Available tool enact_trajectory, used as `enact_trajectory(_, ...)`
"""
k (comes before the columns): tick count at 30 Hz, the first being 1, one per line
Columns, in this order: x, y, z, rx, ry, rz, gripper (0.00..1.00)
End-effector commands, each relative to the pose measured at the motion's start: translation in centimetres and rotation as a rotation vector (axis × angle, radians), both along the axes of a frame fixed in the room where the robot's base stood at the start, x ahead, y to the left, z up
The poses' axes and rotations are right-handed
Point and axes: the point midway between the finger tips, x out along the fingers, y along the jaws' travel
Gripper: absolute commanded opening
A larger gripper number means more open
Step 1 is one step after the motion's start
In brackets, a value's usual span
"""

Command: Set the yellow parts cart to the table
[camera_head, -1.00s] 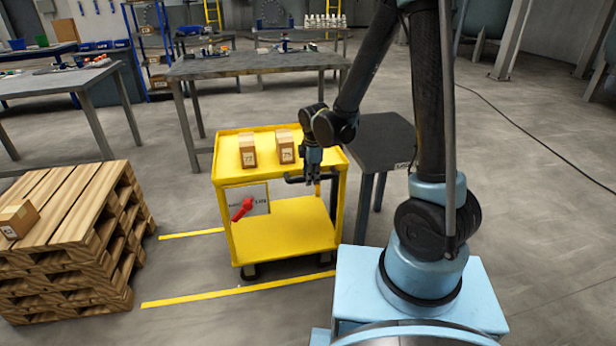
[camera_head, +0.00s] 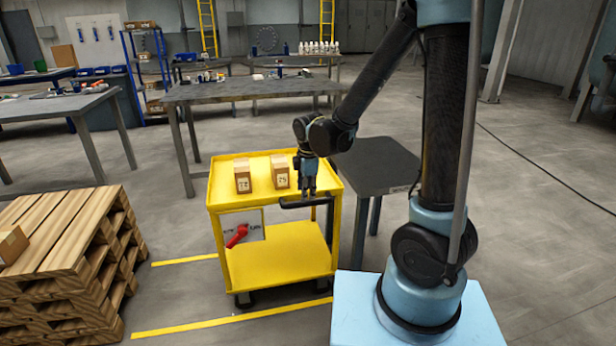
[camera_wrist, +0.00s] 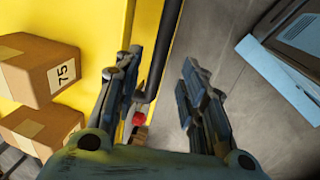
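The yellow parts cart (camera_head: 275,262) stands on the floor between two yellow floor lines. Two cardboard boxes are on its top shelf: a left box (camera_head: 242,181) and a right box marked 75 (camera_head: 279,172). A black handle bar (camera_head: 308,201) runs along its near right edge. A red lever (camera_head: 237,236) sits on a pale plate on its near side. My gripper (camera_head: 310,191) is low at the handle bar. In the wrist view my gripper (camera_wrist: 160,90) has its fingers apart, the dark bar between them nearer the left finger. A small dark table (camera_head: 375,164) stands just right of the cart.
A grey workbench (camera_head: 250,91) stands behind the cart. Stacked wooden pallets (camera_head: 70,262) with a box are at the left. Another bench (camera_head: 60,107) is at the far left. A cable (camera_head: 545,168) lies on the open floor at the right.

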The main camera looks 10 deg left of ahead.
Motion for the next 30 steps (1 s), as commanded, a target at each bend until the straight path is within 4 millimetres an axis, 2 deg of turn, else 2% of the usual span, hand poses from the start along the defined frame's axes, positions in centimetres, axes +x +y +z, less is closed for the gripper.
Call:
enact_trajectory(15,-1.0,-0.5,5.4,-0.001,0.0,-0.002,0.38)
enact_trajectory(21,-1.1,-0.7,6.1,0.0,0.0,-0.004,0.38)
enact_trajectory(30,-1.1,-0.7,6.2,0.0,0.0,-0.004,0.38)
